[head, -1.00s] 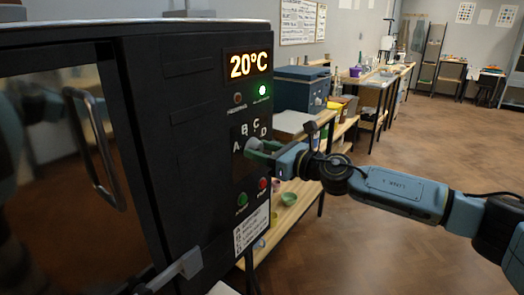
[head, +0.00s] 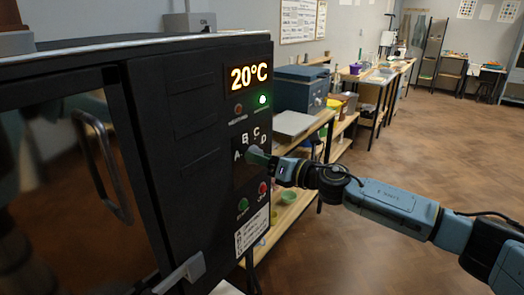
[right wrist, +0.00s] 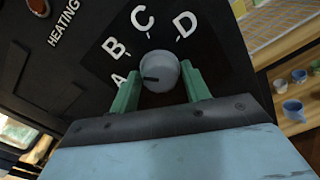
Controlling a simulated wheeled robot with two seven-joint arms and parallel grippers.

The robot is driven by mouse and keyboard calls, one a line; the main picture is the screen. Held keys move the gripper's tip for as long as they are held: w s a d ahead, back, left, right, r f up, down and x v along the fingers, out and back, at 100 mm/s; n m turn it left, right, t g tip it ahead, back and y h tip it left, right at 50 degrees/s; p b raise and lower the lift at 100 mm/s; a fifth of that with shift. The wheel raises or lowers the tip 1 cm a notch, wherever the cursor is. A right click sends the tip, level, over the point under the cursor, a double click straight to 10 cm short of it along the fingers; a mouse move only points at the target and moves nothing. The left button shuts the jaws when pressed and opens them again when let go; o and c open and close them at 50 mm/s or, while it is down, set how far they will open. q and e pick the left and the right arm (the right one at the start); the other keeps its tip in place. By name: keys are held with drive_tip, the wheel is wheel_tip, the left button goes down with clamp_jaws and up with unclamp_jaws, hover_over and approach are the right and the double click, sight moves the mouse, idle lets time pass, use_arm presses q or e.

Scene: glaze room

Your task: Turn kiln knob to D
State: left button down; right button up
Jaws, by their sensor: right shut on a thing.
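The kiln knob (right wrist: 158,68) is a round grey dial on a dark plate with white letters A, B, C and D around it. Its dark mark points toward the letter A (right wrist: 119,80). The letter D (right wrist: 185,24) is at upper right of the knob. My right gripper (right wrist: 162,82) has its green fingers on both sides of the knob, shut on it. My left gripper is not in view.
The black kiln (head: 190,130) shows 20°C on its display (head: 249,78) and a lit green lamp (head: 263,99). Green (head: 243,204) and red (head: 263,188) buttons sit below the knob. A wooden shelf (head: 290,215) stands beyond the kiln. The floor at right is clear.

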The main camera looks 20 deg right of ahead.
use_arm(q)
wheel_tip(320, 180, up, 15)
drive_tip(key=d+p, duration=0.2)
drive_tip(key=p, duration=1.2)
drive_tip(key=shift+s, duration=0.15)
use_arm(e)
drive_tip(key=m, duration=2.1)
use_arm(q)
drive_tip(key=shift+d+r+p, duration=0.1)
drive_tip(key=shift+p, duration=0.2)
use_arm(e)
drive_tip(key=shift+m, duration=0.4)
drive_tip(key=o, duration=0.8)
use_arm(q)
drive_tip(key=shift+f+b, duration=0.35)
use_arm(e)
drive_tip(key=shift+v, duration=6.65)
